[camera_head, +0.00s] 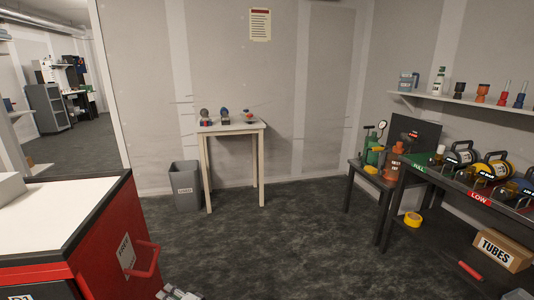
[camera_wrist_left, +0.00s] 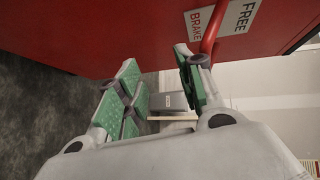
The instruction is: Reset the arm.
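My left gripper (camera_wrist_left: 158,62) shows in the left wrist view with its green-padded fingers spread apart and nothing seen between them. A grey part of it (camera_head: 180,293) shows at the bottom edge of the head view, below the red cart's handle. The red cart (camera_head: 110,235) has a red bar handle (camera_head: 146,262) on its side. In the wrist view the handle (camera_wrist_left: 213,28) comes down close to the right-hand fingertip; I cannot tell whether they touch. A FREE/BRAKE label (camera_wrist_left: 236,17) is beside it. My right gripper is not in view.
A small table (camera_head: 234,128) with several small items and a grey bin (camera_head: 186,185) stand at the back wall. A dark bench (camera_head: 440,205) with labelled cylinders is on the right, with a TUBES box (camera_head: 502,250) beneath. The middle floor is clear.

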